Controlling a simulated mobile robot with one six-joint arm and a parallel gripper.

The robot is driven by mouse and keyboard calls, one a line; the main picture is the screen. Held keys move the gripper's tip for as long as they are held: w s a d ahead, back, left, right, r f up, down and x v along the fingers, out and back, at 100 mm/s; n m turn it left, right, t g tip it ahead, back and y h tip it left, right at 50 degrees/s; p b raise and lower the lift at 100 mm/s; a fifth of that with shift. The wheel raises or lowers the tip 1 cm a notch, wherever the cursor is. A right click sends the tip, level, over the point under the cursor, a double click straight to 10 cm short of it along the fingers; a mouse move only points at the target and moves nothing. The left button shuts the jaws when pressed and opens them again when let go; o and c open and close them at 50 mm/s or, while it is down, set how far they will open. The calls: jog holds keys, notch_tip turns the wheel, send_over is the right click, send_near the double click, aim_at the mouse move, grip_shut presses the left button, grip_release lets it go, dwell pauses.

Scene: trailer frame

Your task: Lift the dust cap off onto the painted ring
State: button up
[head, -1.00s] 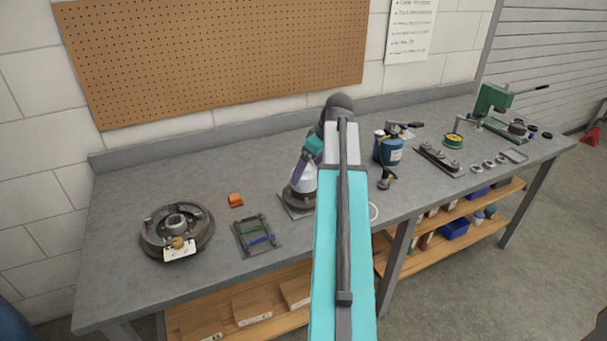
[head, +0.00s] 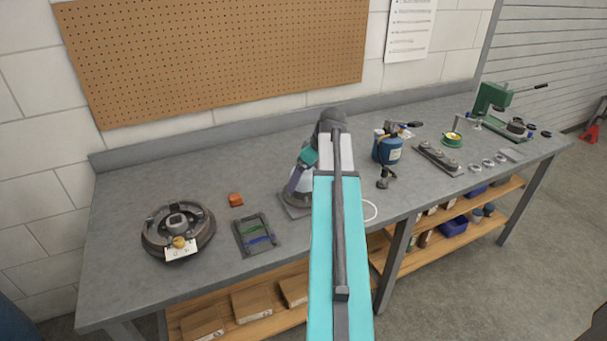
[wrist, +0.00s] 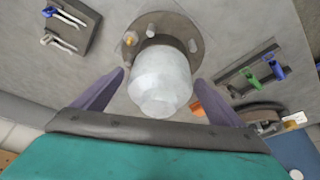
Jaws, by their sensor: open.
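The dust cap (wrist: 160,72) is a pale, stepped metal dome seated on a grey hub flange (wrist: 191,32) with several studs. In the head view the cap (head: 302,187) is partly hidden behind my arm and gripper. My gripper (wrist: 159,80) is open, with a purple finger on each side of the cap; small gaps show between fingers and cap. In the head view my gripper (head: 303,176) points down over the hub. The painted ring (head: 371,210) is a thin white circle on the bench just right of my arm, partly hidden by it.
A brake drum (head: 153,224) with a white tag sits left on the bench (head: 122,192). A blue can (head: 387,151) stands beyond the ring.

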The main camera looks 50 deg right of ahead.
jog(key=c, duration=1.1)
jog(key=shift+c, duration=0.2)
jog(key=shift+r, duration=0.2)
jog(key=shift+r+b, duration=0.45)
jog(key=shift+r, duration=0.65)
jog(key=s+d+r+b, duration=0.2)
jog(key=s+d+b, duration=0.1)
jog(key=s+d, duration=0.8)
jog(key=shift+s+r, duration=0.25)
jog(key=shift+s, duration=0.05)
